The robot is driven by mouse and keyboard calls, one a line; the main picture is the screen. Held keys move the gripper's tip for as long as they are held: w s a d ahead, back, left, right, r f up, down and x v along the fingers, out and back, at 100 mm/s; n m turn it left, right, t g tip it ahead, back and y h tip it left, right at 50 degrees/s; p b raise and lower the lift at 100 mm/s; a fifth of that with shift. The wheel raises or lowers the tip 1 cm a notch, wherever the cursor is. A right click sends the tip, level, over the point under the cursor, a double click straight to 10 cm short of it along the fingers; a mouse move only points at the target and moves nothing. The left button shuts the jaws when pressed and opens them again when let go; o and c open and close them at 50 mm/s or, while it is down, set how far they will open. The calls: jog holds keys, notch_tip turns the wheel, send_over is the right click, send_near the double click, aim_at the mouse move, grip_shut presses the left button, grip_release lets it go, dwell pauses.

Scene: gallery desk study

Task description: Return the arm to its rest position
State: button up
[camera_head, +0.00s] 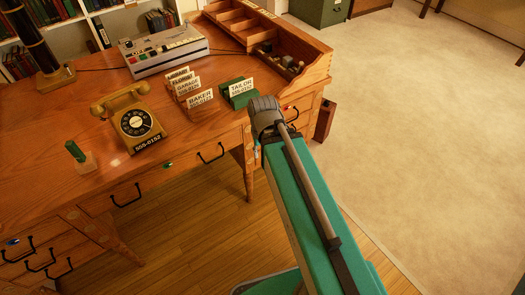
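My arm (312,215) is a teal link with a dark strip along it. It reaches up from the bottom right of the head view to a grey rounded joint (265,114) in front of the desk's front edge. The joint overlaps the desk in the picture; I cannot tell how far apart they are. My gripper does not show, so its state and anything in it are hidden.
The wooden desk (60,130) holds a yellow telephone (131,117), several name cards (200,98), a grey switch machine (165,52), a green stub on a block (82,157) and a lamp base (57,78). Drawer handles project in front. Carpet (430,130) at right is clear.

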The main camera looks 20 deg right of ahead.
notch_tip(320, 180, up, 13)
jog(key=p, duration=1.2)
jog(key=shift+f+p, duration=0.2)
jog(key=shift+p, duration=0.1)
dwell(0.5)
